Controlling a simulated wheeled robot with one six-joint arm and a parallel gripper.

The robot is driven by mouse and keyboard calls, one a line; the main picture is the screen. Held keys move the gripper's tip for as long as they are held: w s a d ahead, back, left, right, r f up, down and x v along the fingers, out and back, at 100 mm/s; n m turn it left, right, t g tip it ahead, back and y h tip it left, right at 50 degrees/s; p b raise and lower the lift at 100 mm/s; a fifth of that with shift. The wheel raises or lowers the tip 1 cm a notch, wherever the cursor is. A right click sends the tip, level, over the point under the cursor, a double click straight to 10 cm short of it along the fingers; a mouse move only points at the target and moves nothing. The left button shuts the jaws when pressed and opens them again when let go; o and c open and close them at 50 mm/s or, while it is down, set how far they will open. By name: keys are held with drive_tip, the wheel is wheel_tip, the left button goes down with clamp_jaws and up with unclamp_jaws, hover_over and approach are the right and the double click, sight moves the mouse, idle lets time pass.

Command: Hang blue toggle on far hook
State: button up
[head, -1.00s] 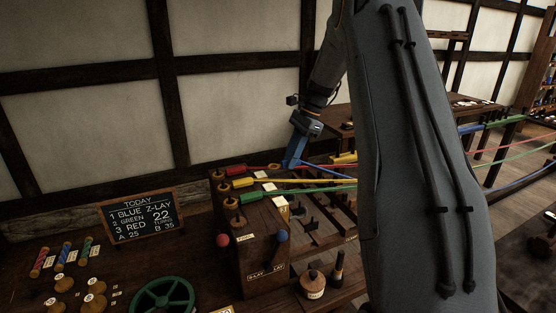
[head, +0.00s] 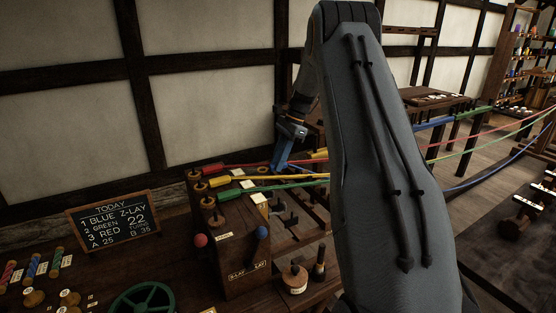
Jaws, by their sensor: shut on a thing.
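My gripper (head: 279,164) is in the middle of the head view, above and behind the wooden block. A blue piece shows at its jaws, and a thin blue line runs right from there. I take this for the blue toggle, but it is small and partly hidden by the jaws. The wooden block (head: 238,243) has several round wooden pegs along its left edge. Red (head: 216,165), yellow (head: 228,180) and green (head: 240,193) strands run right from it. I cannot tell which hook is the far one.
My arm hides the middle right. A chalkboard (head: 113,220) stands left on the bench, near a green wheel (head: 142,299) and several spools. Red (head: 201,240) and blue (head: 262,232) knobs are on the block. A bottle (head: 295,279) stands in front. Blue, green and red strands cross the right side.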

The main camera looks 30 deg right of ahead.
drive_tip(key=shift+f+b, duration=0.8)
drive_tip(key=shift+f, duration=1.65)
drive_tip(key=shift+f, duration=0.1)
drive_tip(key=o, duration=1)
drive_tip(key=shift+c, duration=0.2)
drive_tip(key=shift+r+p, duration=1.85)
drive_tip(key=shift+r, duration=2.2)
drive_tip(key=shift+s, duration=0.1)
